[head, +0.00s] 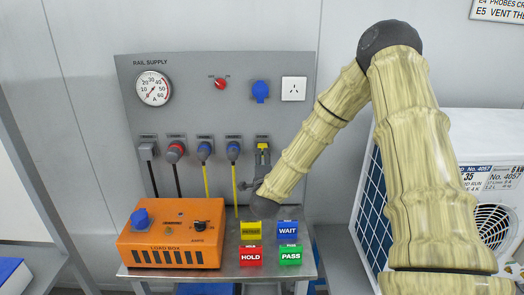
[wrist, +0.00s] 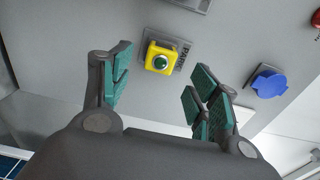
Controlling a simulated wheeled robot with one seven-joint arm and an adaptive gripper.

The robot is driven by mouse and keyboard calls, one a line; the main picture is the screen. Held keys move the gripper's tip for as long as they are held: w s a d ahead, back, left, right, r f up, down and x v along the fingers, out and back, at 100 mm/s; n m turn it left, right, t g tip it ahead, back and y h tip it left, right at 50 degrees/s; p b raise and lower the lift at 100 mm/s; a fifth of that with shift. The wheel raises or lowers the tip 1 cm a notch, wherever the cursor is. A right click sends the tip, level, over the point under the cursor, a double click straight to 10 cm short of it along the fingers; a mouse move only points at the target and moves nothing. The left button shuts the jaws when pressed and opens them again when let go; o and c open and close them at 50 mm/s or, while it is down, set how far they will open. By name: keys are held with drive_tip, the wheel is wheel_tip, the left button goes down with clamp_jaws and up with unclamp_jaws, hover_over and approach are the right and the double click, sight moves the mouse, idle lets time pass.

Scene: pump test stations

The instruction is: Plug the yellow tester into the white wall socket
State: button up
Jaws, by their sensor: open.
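The yellow tester (head: 263,158) sits in the rightmost holder of the lower row on the grey panel. In the wrist view the tester (wrist: 158,58) is a yellow block with a round green centre, ahead of the fingertips. The white wall socket (head: 294,89) is at the panel's upper right; nothing is plugged into it. In the wrist view a sliver of the socket (wrist: 243,113) shows behind the right fingers. My gripper (head: 245,187) is open and empty, below the tester and apart from it. Its green-padded fingers (wrist: 160,88) are spread wide in the wrist view.
A blue socket (head: 260,91) is left of the white one. Several plugs with hanging cables (head: 204,150) fill the row left of the tester. An orange load box (head: 170,234) and coloured blocks (head: 251,256) stand on the table below. A white outdoor unit (head: 480,150) is at right.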

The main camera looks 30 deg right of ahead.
sight(263, 156)
drive_tip(key=b+x, duration=0.1)
drive_tip(key=x, duration=0.6)
drive_tip(key=shift+d+f, duration=0.15)
drive_tip(key=shift+w+d+r, duration=0.1)
drive_tip(key=shift+d+r, duration=0.05)
drive_tip(key=shift+r, duration=0.05)
drive_tip(key=shift+w, duration=0.15)
drive_tip(key=shift+b, duration=0.7)
idle(0.9)
